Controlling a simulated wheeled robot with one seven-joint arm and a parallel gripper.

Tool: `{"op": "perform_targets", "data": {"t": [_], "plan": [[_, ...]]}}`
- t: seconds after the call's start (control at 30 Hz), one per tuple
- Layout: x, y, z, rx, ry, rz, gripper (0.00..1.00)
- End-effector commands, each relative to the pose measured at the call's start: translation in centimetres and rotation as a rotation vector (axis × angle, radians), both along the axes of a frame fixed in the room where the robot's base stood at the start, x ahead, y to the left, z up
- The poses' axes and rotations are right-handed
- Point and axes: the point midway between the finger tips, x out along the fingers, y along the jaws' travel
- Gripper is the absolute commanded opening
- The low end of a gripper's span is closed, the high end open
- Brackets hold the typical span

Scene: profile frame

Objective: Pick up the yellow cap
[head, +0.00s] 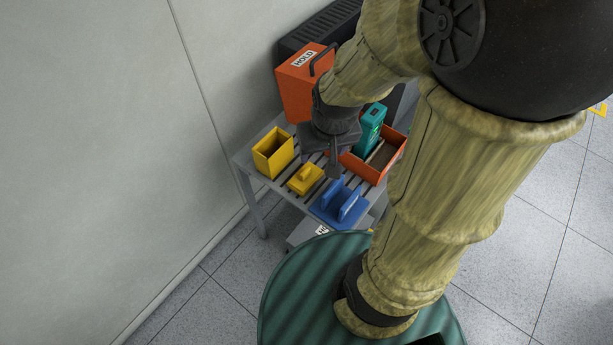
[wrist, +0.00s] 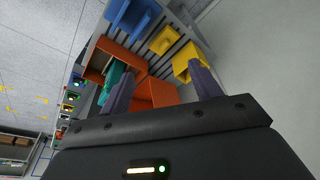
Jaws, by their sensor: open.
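The yellow cap (head: 306,180) is a flat yellow block with a raised grip on top, lying on a grey slatted table. It also shows near the top of the wrist view (wrist: 165,39). My gripper (head: 333,166) is above the table, just right of the cap in the head view, and apart from it. In the wrist view my gripper (wrist: 162,72) has its two fingers spread wide with nothing held between them. The cap lies beyond the fingertips there. My arm hides part of the table in the head view.
An open yellow box (head: 268,162) stands left of the cap, and a blue block with upright plates (head: 340,204) lies to its right. An orange tray (head: 373,174) holds a teal object (head: 369,128). An orange HOLD box (head: 296,92) stands at the back by the wall (head: 95,130).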

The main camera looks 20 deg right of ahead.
Motion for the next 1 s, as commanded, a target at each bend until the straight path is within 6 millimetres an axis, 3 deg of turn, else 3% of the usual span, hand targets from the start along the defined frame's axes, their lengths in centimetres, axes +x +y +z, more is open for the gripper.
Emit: {"op": "perform_targets", "data": {"t": [0.07,0.17,0.4,0.6,1.0], "plan": [[0.9,0.0,-0.8,0.013,0.015,-0.045,0.79],[2.8,0.0,-2.3,0.038,0.045,-0.156,0.79],[9.5,0.0,-8.3,0.095,0.149,-0.575,0.79],[13.3,0.0,-12.3,0.104,0.202,-0.852,0.79],[14.1,0.0,-13.0,0.105,0.212,-0.920,0.79]]}}
